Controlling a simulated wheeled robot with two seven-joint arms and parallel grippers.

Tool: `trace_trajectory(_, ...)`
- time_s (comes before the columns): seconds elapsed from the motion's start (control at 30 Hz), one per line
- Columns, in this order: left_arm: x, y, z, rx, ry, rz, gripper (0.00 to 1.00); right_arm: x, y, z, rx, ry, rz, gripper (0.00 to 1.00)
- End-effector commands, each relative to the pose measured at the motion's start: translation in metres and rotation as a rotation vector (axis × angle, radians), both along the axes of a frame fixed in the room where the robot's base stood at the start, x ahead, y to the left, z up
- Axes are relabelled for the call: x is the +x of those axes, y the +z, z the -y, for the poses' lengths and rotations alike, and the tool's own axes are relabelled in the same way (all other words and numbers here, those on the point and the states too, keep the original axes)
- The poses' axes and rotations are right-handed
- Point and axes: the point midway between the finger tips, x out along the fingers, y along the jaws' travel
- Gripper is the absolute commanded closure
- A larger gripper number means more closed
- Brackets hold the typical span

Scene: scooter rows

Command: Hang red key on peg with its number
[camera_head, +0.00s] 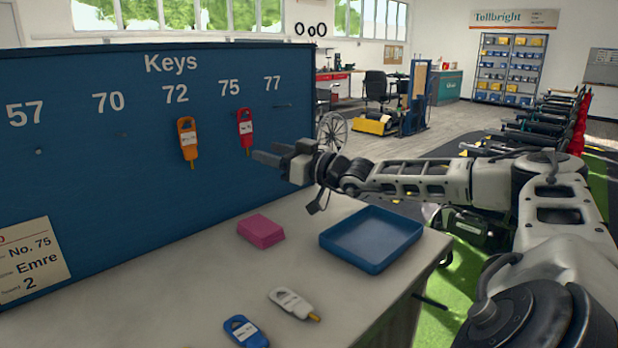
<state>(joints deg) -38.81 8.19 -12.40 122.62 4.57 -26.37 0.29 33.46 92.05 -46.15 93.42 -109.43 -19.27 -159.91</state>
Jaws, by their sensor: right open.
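The red key (246,131) hangs on the blue key board (95,175) below the number 75, upright, with a white label on it. A card (30,262) at the board's lower left reads "No. 75", "Emre" and "2". My right gripper (268,153) is open and empty, just right of and a little below the red key in the picture. It looks apart from the key. The label's print is too small to read. My left gripper is out of view.
An orange key (187,142) hangs under 72. The pegs under 57, 70 and 77 are bare. On the counter (185,290) are a pink block (260,231), an empty blue tray (372,239), a white key (293,303) and a blue key (245,331).

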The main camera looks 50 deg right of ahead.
Motion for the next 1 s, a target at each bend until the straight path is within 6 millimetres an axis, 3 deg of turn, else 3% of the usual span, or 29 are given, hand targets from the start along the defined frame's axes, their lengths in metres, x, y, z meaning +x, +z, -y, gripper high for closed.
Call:
trace_trajectory(0.3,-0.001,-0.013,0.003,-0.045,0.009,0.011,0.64,-0.059,-0.008,0.01,-0.006,-0.005,-0.004,0.51)
trace_trajectory(0.5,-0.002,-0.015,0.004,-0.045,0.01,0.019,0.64,-0.085,-0.009,0.014,-0.003,-0.004,-0.003,0.51)
trace_trajectory(1.0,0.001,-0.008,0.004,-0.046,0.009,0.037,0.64,-0.093,-0.009,0.015,0.0,-0.004,-0.002,0.51)
